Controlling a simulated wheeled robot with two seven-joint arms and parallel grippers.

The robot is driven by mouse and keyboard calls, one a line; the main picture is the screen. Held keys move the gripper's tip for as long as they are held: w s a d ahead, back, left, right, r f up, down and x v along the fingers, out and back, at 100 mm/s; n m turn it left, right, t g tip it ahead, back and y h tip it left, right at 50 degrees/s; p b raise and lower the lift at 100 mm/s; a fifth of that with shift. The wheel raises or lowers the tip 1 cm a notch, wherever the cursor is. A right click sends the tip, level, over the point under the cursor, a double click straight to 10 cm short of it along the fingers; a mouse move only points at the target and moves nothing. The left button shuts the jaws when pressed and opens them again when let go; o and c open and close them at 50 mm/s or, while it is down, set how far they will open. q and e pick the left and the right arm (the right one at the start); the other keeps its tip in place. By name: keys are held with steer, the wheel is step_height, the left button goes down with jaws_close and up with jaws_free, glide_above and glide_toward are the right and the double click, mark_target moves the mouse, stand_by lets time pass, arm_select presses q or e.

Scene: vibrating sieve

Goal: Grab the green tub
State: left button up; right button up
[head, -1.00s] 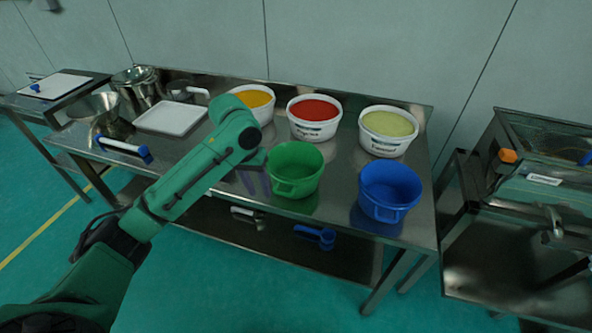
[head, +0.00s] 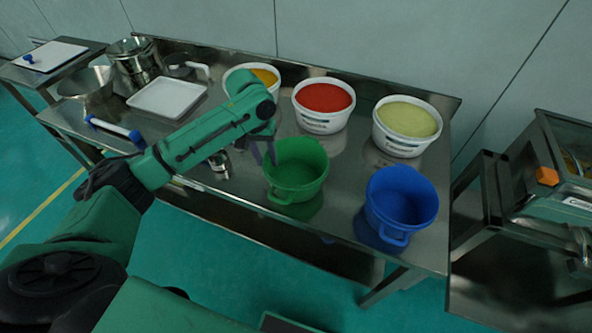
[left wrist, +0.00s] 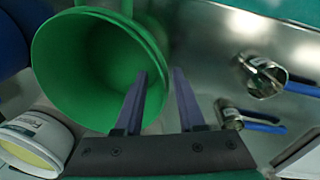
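The green tub (head: 297,172) is an empty, open-topped tub with a handle, upright near the front edge of the steel table. My left gripper (head: 263,152) is at its left rim in the head view. In the left wrist view the tub (left wrist: 88,62) fills the upper left, and my left gripper (left wrist: 158,82) shows two fingers spread apart. One finger overlaps the tub's opening and the other is outside it, with the rim between them. I cannot tell whether either finger touches the wall. My right gripper is not in view.
A blue tub (head: 401,200) stands right of the green one. White tubs of yellow (head: 250,80), red (head: 323,105) and pale green (head: 406,126) contents stand behind. A white tray (head: 167,97) and steel bowls lie left. Blue-handled tools (left wrist: 262,118) lie near the gripper.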

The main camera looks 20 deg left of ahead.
mark_target(269, 169)
arm_select(q)
step_height(269, 169, down, 5)
steer(key=shift+w+d+r+p, duration=0.15)
steer(key=shift+p, duration=0.25)
steer(key=shift+f, duration=0.4)
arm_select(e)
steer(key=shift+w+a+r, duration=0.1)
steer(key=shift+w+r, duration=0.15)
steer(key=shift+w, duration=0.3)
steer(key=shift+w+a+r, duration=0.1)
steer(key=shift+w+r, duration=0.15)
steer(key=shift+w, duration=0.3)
arm_select(q)
jaws_close()
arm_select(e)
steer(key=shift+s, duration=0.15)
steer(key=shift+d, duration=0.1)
